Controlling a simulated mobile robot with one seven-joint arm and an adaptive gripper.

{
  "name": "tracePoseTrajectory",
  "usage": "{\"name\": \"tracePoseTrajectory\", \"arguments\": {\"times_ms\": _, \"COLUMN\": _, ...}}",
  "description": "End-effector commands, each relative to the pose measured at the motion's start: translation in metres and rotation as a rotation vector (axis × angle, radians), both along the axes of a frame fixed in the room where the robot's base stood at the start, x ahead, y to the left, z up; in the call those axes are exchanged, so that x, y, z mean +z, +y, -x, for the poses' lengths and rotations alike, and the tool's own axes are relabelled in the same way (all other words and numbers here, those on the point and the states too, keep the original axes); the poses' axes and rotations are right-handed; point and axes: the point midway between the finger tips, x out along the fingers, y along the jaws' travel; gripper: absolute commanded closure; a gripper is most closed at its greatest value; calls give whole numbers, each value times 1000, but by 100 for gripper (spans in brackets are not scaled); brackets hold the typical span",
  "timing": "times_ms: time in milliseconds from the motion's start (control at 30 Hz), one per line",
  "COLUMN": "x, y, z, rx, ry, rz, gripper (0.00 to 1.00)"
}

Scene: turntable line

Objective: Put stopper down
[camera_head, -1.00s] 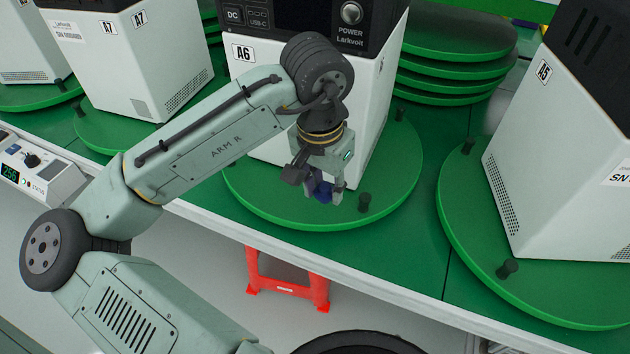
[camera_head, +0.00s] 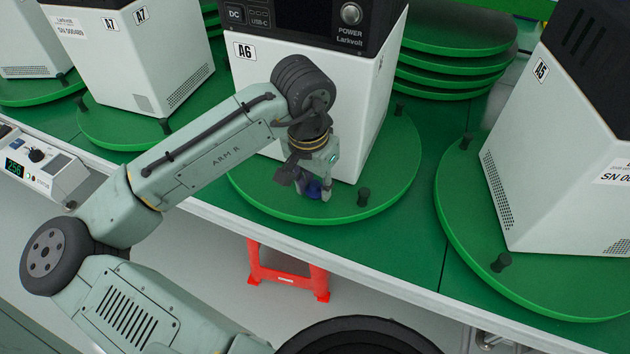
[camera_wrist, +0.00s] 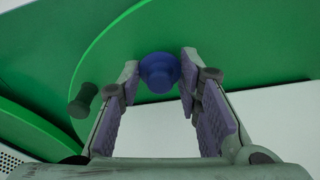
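The blue stopper (camera_head: 314,188) is between the fingertips of my gripper (camera_head: 313,190), low over the front part of the green turntable (camera_head: 290,211) under the unit marked A6. In the wrist view the round stopper (camera_wrist: 160,72) fills the gap between the purple pads of my gripper (camera_wrist: 161,80), with green behind it. The fingers are shut on it. Whether its underside touches the turntable cannot be told.
The white A6 unit (camera_head: 350,115) stands close behind my gripper. A black peg (camera_head: 364,197) stands on the turntable to the right, and the turntable's front rim is near. The A5 unit (camera_head: 545,165) stands on another turntable at the right. A red stool (camera_head: 288,270) is below the bench.

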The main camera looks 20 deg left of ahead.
Motion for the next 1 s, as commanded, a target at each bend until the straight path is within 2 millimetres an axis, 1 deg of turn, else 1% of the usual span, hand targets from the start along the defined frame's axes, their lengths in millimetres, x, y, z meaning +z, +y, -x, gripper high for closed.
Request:
{"name": "tracePoseTrajectory", "arguments": {"times_ms": 33, "x": 0, "y": 0, "z": 0, "rx": 0, "ry": 0, "rz": 0, "gripper": 65}}
{"name": "tracePoseTrajectory", "arguments": {"times_ms": 200, "x": 0, "y": 0, "z": 0, "rx": 0, "ry": 0, "rz": 0, "gripper": 53}}
{"name": "tracePoseTrajectory", "arguments": {"times_ms": 300, "x": 0, "y": 0, "z": 0, "rx": 0, "ry": 1, "rz": 0, "gripper": 49}}
{"name": "tracePoseTrajectory", "arguments": {"times_ms": 733, "x": 0, "y": 1, "z": 0, "rx": 0, "ry": 2, "rz": -5, "gripper": 49}}
{"name": "tracePoseTrajectory", "arguments": {"times_ms": 767, "x": 4, "y": 0, "z": 0, "rx": 0, "ry": 0, "rz": -2, "gripper": 49}}
{"name": "tracePoseTrajectory", "arguments": {"times_ms": 1000, "x": 53, "y": 4, "z": 4, "rx": -1, "ry": -3, "rz": 1, "gripper": 49}}
